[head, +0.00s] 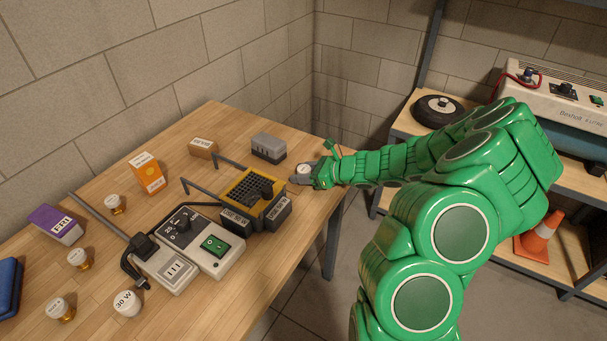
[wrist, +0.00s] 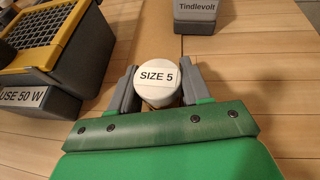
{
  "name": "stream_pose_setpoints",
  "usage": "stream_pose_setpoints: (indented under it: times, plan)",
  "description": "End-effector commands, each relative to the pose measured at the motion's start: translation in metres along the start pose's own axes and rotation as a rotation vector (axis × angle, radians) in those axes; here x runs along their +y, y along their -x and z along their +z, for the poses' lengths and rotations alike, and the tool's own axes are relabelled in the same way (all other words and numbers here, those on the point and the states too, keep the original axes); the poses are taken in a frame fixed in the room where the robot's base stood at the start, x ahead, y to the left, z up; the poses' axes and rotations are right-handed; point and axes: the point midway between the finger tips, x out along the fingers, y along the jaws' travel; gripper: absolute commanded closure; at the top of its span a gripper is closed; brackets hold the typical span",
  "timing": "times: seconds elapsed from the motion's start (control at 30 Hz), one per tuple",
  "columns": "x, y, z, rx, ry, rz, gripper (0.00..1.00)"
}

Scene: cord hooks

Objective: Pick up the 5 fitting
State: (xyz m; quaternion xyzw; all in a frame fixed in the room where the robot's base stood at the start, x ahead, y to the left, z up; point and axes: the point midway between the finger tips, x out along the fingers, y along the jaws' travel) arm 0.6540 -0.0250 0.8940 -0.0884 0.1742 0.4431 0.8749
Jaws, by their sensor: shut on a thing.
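The 5 fitting (wrist: 158,76) has a round white top with a label reading "SIZE 5" and shows between the two grey fingers in the wrist view. Its lower part is mostly hidden, with a little brass colour showing below the top. My gripper (wrist: 160,90) is shut on it, one finger on each side. In the head view my gripper (head: 303,175) is at the right edge of the wooden table, and the white top of the fitting (head: 304,169) shows there. I cannot tell whether the fitting touches the table.
A yellow and grey caged unit (head: 253,191) stands just left of my gripper. A grey box (head: 268,148) stands behind it.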

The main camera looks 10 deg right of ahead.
Motion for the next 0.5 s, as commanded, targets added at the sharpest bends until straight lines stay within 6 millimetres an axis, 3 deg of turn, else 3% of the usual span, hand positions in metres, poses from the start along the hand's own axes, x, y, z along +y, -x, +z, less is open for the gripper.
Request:
stream_pose_setpoints:
  times: [0.23,0.5]
  plan:
    - [0.000,0.004,0.009,-0.001,0.003,0.000,0.85]
    - [0.008,0.021,0.037,-0.002,0.001,0.001,0.85]
